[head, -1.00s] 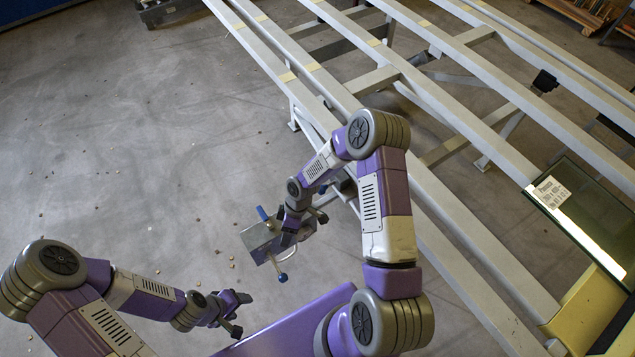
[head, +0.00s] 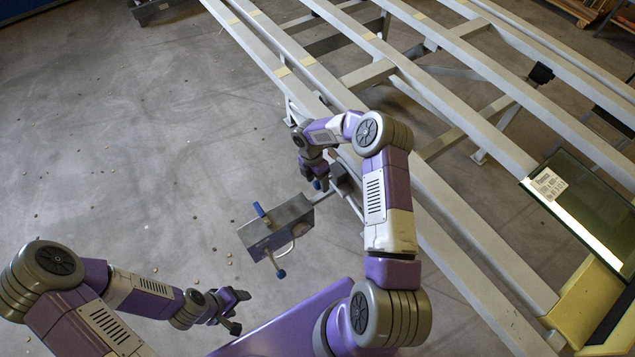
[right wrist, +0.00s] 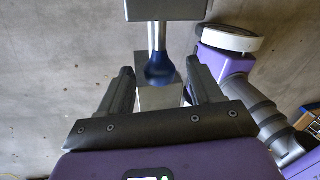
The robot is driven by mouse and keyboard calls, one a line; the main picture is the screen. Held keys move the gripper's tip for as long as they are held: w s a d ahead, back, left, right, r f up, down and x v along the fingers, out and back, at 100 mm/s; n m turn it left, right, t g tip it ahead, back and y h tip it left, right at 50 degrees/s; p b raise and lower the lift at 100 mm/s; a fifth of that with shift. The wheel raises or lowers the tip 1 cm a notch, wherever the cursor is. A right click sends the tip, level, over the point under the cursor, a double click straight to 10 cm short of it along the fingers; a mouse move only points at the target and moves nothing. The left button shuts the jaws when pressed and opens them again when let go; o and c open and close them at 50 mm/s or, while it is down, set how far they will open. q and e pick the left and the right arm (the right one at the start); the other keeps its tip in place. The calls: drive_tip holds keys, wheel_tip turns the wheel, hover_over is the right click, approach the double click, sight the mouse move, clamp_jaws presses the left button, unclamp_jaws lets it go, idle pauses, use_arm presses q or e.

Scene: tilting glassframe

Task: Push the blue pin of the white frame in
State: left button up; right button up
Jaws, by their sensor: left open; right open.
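The white frame (head: 440,205) is a large structure of pale beams running diagonally across the head view. In the right wrist view a blue pin knob (right wrist: 160,76) on a bright metal shaft stands between the fingers of my right gripper (right wrist: 162,88), which is open with a gap on both sides. In the head view my right gripper (head: 319,178) is beside the frame's near beam, and the pin there is hard to make out. My left gripper (head: 232,312) is open and empty at the lower left, apart from the frame.
A dark glass panel (head: 585,205) lies at the right. The floor at left is clear except for small bits.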

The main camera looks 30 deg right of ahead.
drive_tip(key=shift+f, duration=0.5)
drive_tip(key=shift+c, duration=0.3)
clamp_jaws()
drive_tip(key=shift+d, duration=0.1)
